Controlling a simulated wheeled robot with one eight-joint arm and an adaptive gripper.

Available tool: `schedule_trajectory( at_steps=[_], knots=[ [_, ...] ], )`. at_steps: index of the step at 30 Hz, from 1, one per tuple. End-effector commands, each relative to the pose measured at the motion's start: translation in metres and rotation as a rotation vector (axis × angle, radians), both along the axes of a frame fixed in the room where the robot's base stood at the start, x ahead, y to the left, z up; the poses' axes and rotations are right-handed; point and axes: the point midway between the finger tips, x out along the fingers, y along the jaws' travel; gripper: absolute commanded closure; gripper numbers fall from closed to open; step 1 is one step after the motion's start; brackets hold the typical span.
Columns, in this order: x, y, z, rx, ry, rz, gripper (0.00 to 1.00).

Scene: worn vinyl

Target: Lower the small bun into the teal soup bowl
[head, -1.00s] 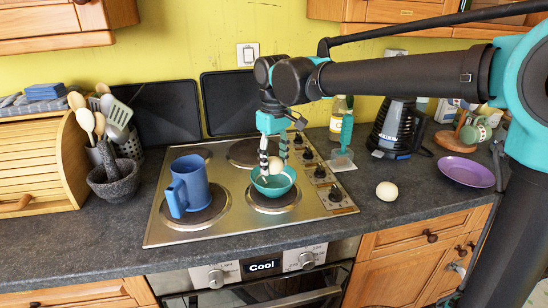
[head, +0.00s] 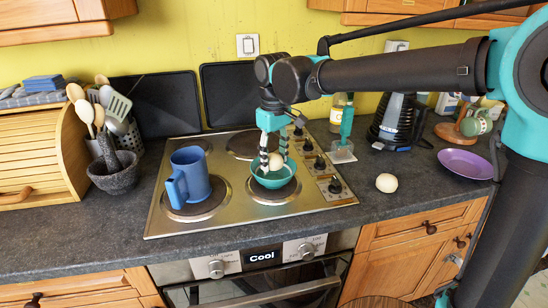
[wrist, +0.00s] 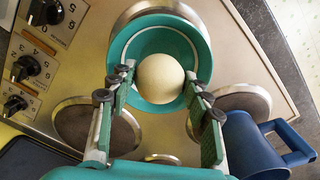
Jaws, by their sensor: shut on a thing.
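The small bun (head: 277,161) is round and pale cream. My gripper (head: 275,158) is shut on it, one finger on each side, pointing down over the teal soup bowl (head: 274,182). In the wrist view the bun (wrist: 161,78) sits between the fingers (wrist: 160,92) and covers part of the bowl (wrist: 198,28). The bowl stands upright on the front right hob plate. In the head view the bun overlaps the bowl's opening; I cannot tell whether it touches the bowl's inside.
A blue mug (head: 189,178) stands on the front left plate. A second pale round item (head: 386,183) lies on the counter to the right. A purple plate (head: 465,164), a kettle (head: 396,122) and a mortar (head: 115,174) stand farther off. The counter in front of the hob is clear.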

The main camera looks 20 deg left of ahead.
Motion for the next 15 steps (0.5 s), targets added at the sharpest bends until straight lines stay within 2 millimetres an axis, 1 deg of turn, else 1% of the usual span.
schedule_trajectory(
  at_steps=[7, 8, 13, 15],
  knots=[
    [0.0, 0.0001, -0.0007, 0.0, 0.0, 0.0, 0.76],
    [0.0, 0.0001, -0.0007, 0.0, 0.0, 0.0, 0.5],
    [0.0, 0.0, -0.0007, 0.0, 0.0, 0.0, 0.29],
    [0.0, 0.0, -0.0007, 0.0, 0.0, 0.0, 0.27]
  ],
)
